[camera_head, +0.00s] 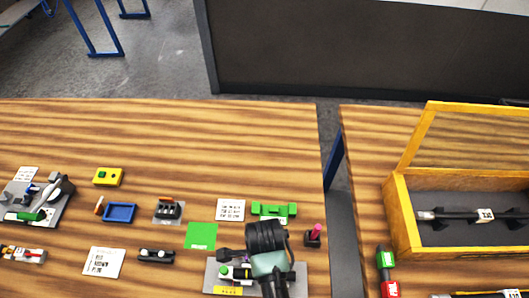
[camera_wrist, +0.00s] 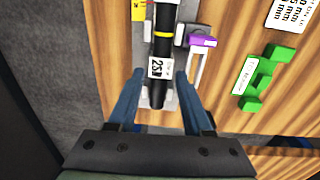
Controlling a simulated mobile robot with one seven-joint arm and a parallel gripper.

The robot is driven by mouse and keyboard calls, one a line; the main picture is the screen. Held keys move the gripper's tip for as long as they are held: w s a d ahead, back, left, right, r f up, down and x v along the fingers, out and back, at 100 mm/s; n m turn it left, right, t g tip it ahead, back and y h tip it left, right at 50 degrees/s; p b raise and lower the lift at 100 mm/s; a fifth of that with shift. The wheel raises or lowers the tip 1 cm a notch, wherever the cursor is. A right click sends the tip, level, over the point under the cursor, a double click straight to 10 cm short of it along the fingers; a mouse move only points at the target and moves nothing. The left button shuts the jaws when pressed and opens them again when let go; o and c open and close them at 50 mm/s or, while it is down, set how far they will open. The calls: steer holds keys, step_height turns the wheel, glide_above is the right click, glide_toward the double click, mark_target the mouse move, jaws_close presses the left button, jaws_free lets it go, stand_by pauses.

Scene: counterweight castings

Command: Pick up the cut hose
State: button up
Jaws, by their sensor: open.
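A black cylindrical piece with a yellow band and a white printed label, apparently the cut hose (camera_wrist: 161,55), lies along a grey plate (camera_wrist: 143,25) in the wrist view. My gripper (camera_wrist: 158,78) is open, with one blue finger on each side of the near end of this piece. A gap shows between the fingers and the piece; whether the fingertips reach down to its height is hard to tell.
A purple-topped part (camera_wrist: 203,42) stands close right of the hose. A green block (camera_head: 273,210), white card (camera_head: 231,209) and green square (camera_head: 201,236) lie behind my arm. A pink-handled item (camera_head: 314,236) stands to the right, before the gap between tables. An open yellow case (camera_head: 400,215) is beyond.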

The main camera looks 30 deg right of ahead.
steer(key=shift+f, duration=1.6)
jaws_close()
steer(key=shift+r, duration=0.1)
